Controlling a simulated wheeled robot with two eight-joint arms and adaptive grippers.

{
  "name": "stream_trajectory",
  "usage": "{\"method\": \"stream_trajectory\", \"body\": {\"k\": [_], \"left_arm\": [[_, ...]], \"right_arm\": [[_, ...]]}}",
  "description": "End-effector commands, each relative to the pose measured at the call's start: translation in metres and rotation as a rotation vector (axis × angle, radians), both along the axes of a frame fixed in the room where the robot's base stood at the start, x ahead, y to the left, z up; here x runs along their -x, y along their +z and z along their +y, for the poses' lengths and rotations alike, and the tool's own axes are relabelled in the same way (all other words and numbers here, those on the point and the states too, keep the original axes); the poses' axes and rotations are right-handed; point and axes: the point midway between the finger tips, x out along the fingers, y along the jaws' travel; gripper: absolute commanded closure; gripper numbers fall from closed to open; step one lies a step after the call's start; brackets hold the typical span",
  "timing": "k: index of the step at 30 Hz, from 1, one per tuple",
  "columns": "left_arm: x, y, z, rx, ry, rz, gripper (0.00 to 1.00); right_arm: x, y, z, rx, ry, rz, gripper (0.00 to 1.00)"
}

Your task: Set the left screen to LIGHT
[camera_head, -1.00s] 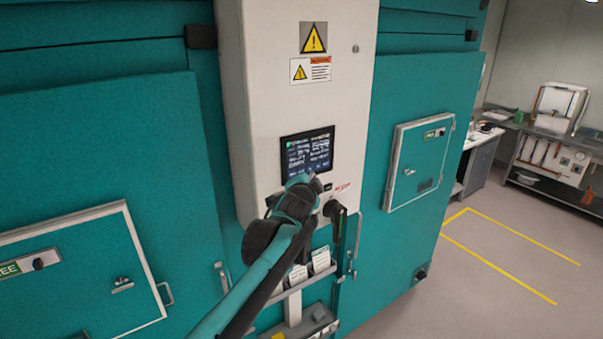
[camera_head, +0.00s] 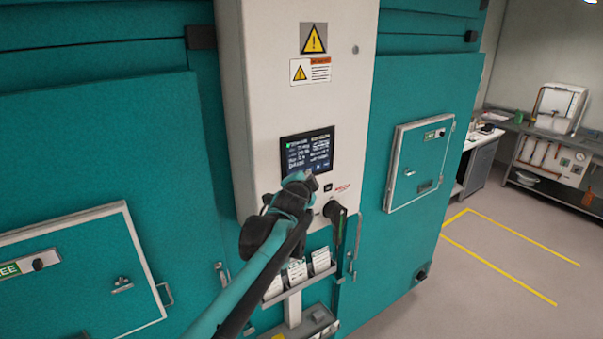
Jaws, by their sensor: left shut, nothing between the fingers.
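The screen (camera_head: 308,150) is a small dark display on the white control cabinet (camera_head: 290,105), with lines of light text too small to read. My left gripper (camera_head: 313,182) is shut and empty. Its tip is just below the lower edge of the screen, in front of the cabinet face. I cannot tell whether it touches the panel. My left arm comes up from the bottom left and hides part of the cabinet below the screen. My right gripper is not in view.
Below the screen are a black handle (camera_head: 336,212) and a rack with white cards (camera_head: 297,270). Teal chamber doors (camera_head: 100,130) flank the cabinet. A hatch (camera_head: 420,165) is on the right. Clear floor with yellow lines (camera_head: 505,270) and a bench lie further right.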

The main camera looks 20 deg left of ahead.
Motion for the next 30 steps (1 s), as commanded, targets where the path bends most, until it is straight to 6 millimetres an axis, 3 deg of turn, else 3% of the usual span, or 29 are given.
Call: {"method": "stream_trajectory", "body": {"k": [30], "left_arm": [[-0.0051,0.0004,0.0072,0.0,0.001,0.001,1.0]], "right_arm": [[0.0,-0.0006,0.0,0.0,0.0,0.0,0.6]]}}
